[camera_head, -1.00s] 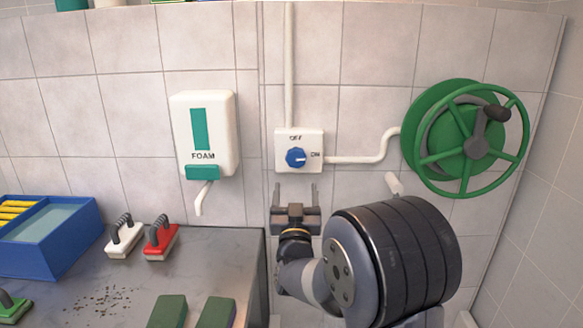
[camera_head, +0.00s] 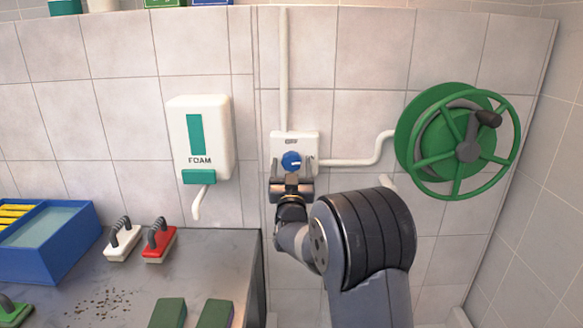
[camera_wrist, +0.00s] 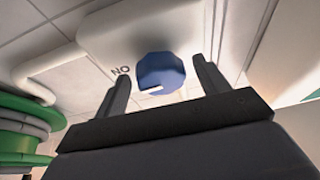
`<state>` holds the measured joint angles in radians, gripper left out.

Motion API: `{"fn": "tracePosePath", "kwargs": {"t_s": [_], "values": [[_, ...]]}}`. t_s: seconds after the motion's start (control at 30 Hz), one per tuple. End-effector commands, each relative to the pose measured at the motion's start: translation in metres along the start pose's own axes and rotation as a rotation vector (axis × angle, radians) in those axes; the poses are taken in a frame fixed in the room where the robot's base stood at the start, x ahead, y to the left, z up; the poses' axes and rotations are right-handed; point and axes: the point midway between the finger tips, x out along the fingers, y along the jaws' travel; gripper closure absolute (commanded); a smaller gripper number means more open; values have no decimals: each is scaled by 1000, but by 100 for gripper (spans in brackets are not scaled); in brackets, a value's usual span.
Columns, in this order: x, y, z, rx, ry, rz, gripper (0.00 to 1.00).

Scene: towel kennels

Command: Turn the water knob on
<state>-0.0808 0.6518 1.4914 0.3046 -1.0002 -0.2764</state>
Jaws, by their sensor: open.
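The blue round water knob (camera_head: 291,161) sits on a white wall plate (camera_head: 311,140) marked OFF at the top and ON at the right. Its white mark is turned toward the ON side. My open gripper (camera_head: 291,173) is just in front of the plate, partly covering its lower part. In the wrist view the knob (camera_wrist: 160,74) shows between the two fingers of my gripper (camera_wrist: 161,68), with a visible gap on each side. How far the fingertips reach along the knob is hard to tell.
A white foam dispenser (camera_head: 200,135) hangs left of the plate. A green hose reel (camera_head: 458,140) is on the wall to the right, joined by a white pipe (camera_head: 355,161). A grey table (camera_head: 200,270) at lower left holds brushes and a blue tub (camera_head: 50,250).

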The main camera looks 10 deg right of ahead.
Motion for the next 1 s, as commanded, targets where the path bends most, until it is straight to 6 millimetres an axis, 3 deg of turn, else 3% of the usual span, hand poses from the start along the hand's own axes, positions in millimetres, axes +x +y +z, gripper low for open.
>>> {"fn": "tracePosePath", "kwargs": {"t_s": [0.53, 1.0], "values": [[0, 0, 0, 0, 1, 0, 73], [-1, -1, 2, 104, 3, 43, 74]]}}
